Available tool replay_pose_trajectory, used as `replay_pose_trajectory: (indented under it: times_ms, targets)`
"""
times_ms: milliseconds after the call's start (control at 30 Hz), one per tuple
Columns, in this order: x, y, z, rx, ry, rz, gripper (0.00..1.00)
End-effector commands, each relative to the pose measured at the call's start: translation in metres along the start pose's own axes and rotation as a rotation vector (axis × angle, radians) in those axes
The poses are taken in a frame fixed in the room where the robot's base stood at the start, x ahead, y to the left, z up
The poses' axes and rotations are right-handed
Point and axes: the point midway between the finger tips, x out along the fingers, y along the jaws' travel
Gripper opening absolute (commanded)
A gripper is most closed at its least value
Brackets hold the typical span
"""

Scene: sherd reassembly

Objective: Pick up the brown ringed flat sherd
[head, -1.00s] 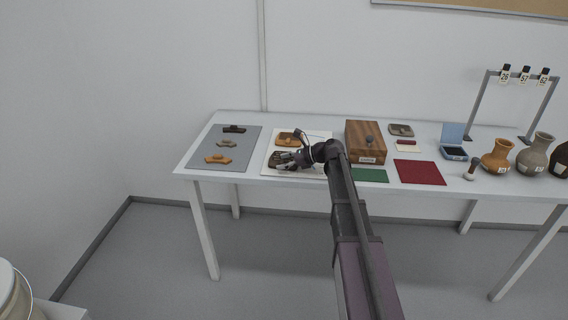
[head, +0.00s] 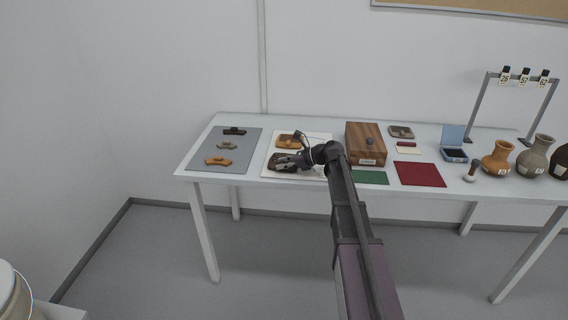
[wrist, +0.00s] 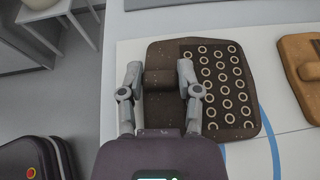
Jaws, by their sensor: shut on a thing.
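The brown ringed flat sherd (wrist: 222,88) lies on a white board (wrist: 135,58), dark brown with rows of pale rings on its right part and a plain raised grip block (wrist: 160,103) on its left part. In the head view the sherd (head: 280,163) is on the front half of the white board, partly covered by my gripper. My gripper (wrist: 160,76) is shut on the sherd's raised block, one finger on each side of it. I cannot tell any gap between sherd and board.
A tan sherd (head: 290,141) lies just behind on the same board. A grey mat (head: 210,144) with several sherds is at left. A wooden box (head: 366,143) stands right; green (head: 370,176) and red (head: 420,174) mats lie in front. Vases (head: 497,158) stand far right.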

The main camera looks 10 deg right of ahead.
Motion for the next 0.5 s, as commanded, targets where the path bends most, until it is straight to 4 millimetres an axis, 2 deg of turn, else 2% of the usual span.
replay_pose_trajectory:
  times_ms: [267, 500]
  targets:
    - [-0.001, 0.000, 0.001, -0.001, 0.004, -0.001, 0.00]
    - [-0.005, 0.000, 0.010, -0.001, 0.003, -0.001, 0.00]
